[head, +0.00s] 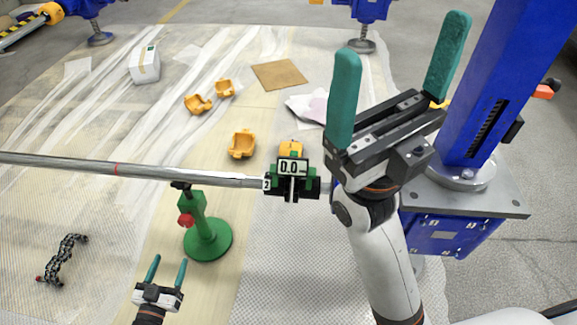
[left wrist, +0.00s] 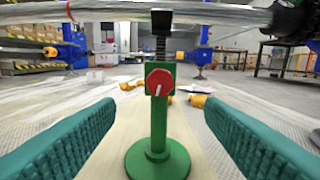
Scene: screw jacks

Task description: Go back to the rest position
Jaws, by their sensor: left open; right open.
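A green screw jack (head: 207,236) with a red knob stands upright on the floor sheet in the head view, under a long metal bar (head: 140,171). In the left wrist view the jack (left wrist: 157,130) is centred, its black top at or just under the bar (left wrist: 110,12); I cannot tell if they touch. My left gripper (head: 167,272) is open and empty, in front of the jack, its fingers on either side in the wrist view but apart from it. My right gripper (head: 402,75) is open and empty, raised at the right, its green fingers pointing up.
A black and green device reading 0.0 (head: 291,172) sits on the bar near my right arm. A blue post (head: 490,95) stands at the right. Yellow pieces (head: 241,144), a white box (head: 145,65), brown cardboard (head: 279,75) and a dark chain-like object (head: 62,259) lie on the sheeting.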

